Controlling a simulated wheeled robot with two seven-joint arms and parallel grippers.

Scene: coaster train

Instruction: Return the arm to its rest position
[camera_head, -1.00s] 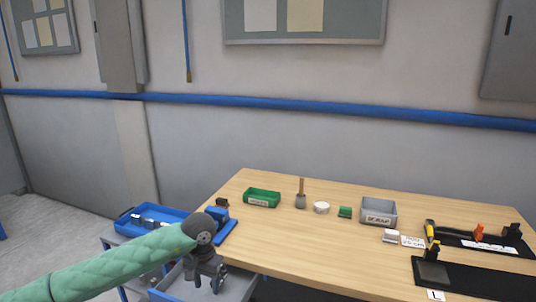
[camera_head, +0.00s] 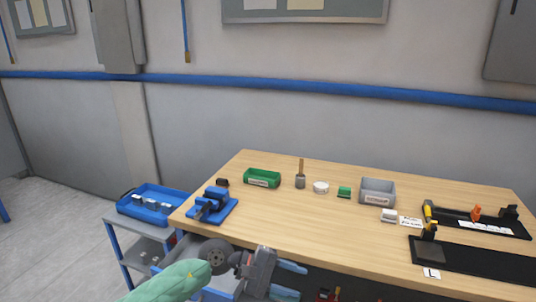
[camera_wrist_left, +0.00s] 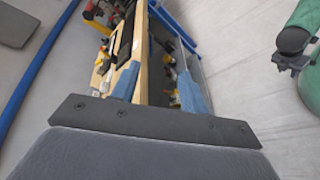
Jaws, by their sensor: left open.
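My left arm comes in at the bottom of the head view. Its gripper (camera_head: 290,280) is open and empty, in front of the table's near edge and below the tabletop. Its two blue fingers point right and stand apart. In the left wrist view the two blue fingers (camera_wrist_left: 158,86) are also apart, with the table's edge and floor beyond and nothing between them. At the top right of that view a green-sleeved arm part of mine with a dark joint shows. I see no right gripper fingers.
The wooden table (camera_head: 310,235) holds a blue fixture (camera_head: 212,205), a green bin (camera_head: 262,178), a grey bin (camera_head: 378,191) and black trays (camera_head: 475,256). A blue tray (camera_head: 155,205) stands on a cart (camera_head: 150,248) at the left. The table's middle is clear.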

